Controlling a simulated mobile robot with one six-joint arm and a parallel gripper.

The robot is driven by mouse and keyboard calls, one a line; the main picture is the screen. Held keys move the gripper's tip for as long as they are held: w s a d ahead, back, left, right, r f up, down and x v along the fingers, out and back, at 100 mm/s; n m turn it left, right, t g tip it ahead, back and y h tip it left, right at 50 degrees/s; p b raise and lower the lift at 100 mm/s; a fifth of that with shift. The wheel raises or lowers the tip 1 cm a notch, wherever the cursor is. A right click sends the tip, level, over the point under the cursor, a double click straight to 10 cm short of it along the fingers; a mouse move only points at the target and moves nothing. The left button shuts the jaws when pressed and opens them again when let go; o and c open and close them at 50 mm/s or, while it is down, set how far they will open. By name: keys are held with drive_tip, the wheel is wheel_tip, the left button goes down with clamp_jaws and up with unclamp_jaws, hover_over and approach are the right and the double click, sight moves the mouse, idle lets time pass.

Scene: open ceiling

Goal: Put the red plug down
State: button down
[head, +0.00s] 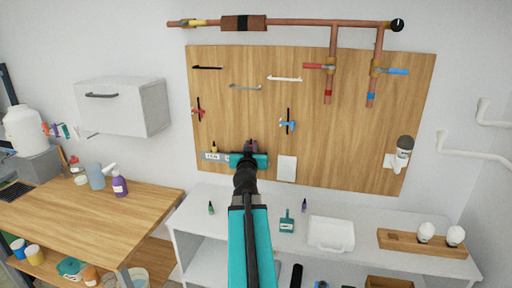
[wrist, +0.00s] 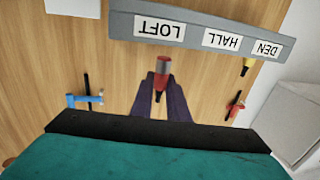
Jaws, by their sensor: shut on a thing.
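The red plug (wrist: 162,66), with a grey end, shows in the wrist view between the tips of my gripper's dark purple fingers (wrist: 162,82). My gripper is shut on it. The grey strip (wrist: 190,40) has labels reading LOFT, HALL and DEN, upside down in the wrist view. The plug appears just below the LOFT label, with a small gap in the picture; its depth from the board is unclear. A yellow plug (wrist: 248,66) is at the DEN label. In the head view my gripper (head: 250,146) is in front of the board and covers part of the strip (head: 222,158).
Below, a white counter (head: 365,260) carries a white tray (head: 331,234), a teal item and small bottles. A wooden table (head: 90,225) stands left.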

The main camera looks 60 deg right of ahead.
drive_tip(key=shift+w+d+f, duration=0.1)
drive_tip(key=shift+d, duration=0.9)
drive_tip(key=shift+d, duration=0.1)
drive_tip(key=shift+w+d+p, duration=0.1)
drive_tip(key=shift+d+p, duration=0.45)
drive_tip(key=shift+d, duration=0.05)
wheel_tip(320, 180, down, 3)
drive_tip(key=shift+a+f+b, duration=0.1)
drive_tip(key=shift+a+b, duration=0.05)
drive_tip(key=shift+b, duration=0.85)
drive_tip(key=shift+f, duration=0.25)
